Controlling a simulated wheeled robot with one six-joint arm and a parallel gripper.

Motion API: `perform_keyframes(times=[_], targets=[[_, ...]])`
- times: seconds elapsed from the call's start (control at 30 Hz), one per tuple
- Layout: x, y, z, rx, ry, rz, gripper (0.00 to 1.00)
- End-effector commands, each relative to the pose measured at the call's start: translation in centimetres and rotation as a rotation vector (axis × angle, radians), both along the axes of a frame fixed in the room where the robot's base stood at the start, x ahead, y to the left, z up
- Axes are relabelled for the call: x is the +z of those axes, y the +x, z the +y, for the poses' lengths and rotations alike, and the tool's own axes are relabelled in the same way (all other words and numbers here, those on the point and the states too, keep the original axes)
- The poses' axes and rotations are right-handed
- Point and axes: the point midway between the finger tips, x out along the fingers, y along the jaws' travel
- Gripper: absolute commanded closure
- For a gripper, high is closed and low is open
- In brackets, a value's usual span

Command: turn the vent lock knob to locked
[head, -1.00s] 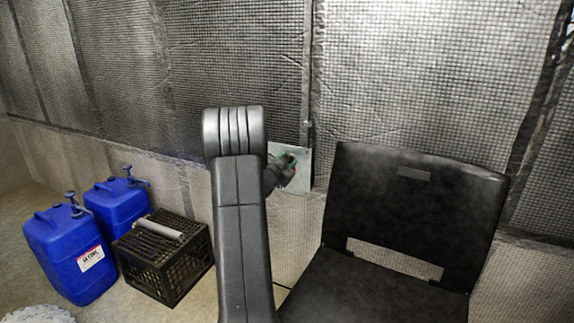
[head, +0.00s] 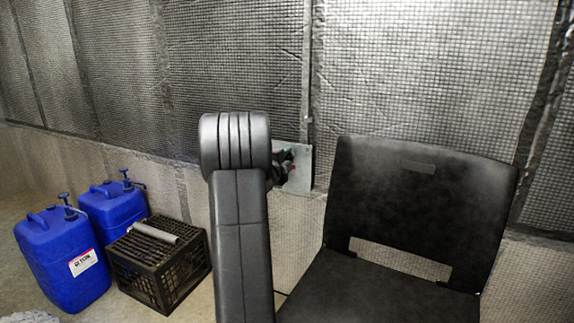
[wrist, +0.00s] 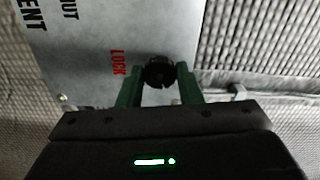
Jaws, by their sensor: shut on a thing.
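The vent lock knob (wrist: 160,72) is small, round and black. In the wrist view it sits on a grey metal plate (wrist: 95,45) with red "LOCK" lettering just left of it and black lettering further left. My gripper (wrist: 160,88) has green fingers, one on each side of the knob, shut on it. In the head view the plate (head: 303,178) is on the wall, partly behind my arm. My gripper (head: 284,160) is at the plate there, and the knob is hidden. I cannot read the knob's exact setting.
A black chair (head: 415,210) stands close on the right. Two blue jugs (head: 62,255) and a black crate (head: 150,275) with a grey cylinder (head: 155,233) on it stand on the floor at left. The quilted wall (head: 420,70) is right behind the plate.

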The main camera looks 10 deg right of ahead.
Motion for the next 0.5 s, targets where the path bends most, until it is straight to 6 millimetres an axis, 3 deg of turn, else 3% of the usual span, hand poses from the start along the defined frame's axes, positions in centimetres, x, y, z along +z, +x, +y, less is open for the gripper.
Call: perform_keyframes(times=[0.5], targets=[[-0.32,-0.04,-0.03,-0.001,0.255,-0.168,0.91]])
